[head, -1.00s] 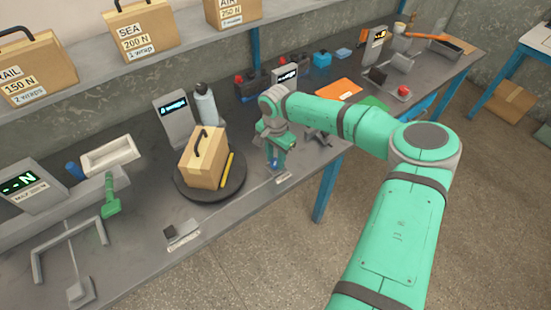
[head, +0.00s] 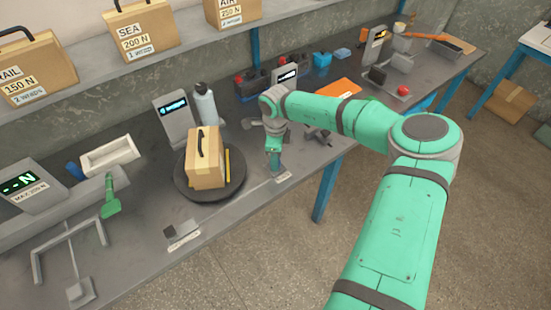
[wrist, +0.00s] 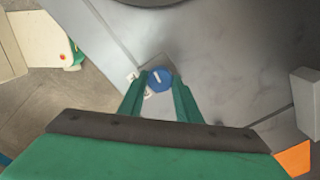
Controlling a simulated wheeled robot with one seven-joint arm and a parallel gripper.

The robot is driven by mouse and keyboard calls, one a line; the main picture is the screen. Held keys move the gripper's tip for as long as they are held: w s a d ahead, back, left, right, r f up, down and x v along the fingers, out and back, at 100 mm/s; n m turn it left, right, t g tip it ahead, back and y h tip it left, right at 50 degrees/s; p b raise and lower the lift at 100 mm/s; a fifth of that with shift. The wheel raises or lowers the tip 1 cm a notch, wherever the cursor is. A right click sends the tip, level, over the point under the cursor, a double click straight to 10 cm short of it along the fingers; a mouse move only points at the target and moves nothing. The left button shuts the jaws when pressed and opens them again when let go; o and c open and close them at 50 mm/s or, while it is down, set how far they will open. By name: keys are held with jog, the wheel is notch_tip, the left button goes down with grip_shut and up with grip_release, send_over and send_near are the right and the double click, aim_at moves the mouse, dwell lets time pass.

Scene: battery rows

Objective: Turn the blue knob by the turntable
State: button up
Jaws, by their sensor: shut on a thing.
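The blue knob (wrist: 159,77) shows in the wrist view with a white pointer line on its top. The two green fingers of my gripper (wrist: 158,85) are shut on it from both sides. In the head view my gripper (head: 276,168) points down at the bench's front edge, right of the turntable, and mostly hides the knob. The round dark turntable (head: 207,197) carries a cardboard box (head: 204,165) with a black handle and a yellow stick at its right side. The turntable's edge also shows at the top of the wrist view (wrist: 146,2).
A display (head: 174,118) and a grey bottle (head: 206,105) stand behind the turntable. A green-handled tool (head: 111,200) and a white tray (head: 108,157) lie to the left. A shelf with labelled boxes (head: 145,30) runs above. Open floor lies in front of the bench.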

jog(key=m, duration=0.3)
jog(key=shift+m, duration=0.4)
jog(key=m, duration=0.3)
jog(key=shift+m, duration=0.3)
jog(key=m, duration=1.3)
jog(key=shift+m, duration=0.3)
jog(key=m, duration=0.3)
jog(key=shift+m, duration=1.9)
jog(key=o, duration=1.1)
jog(key=shift+c, duration=0.2)
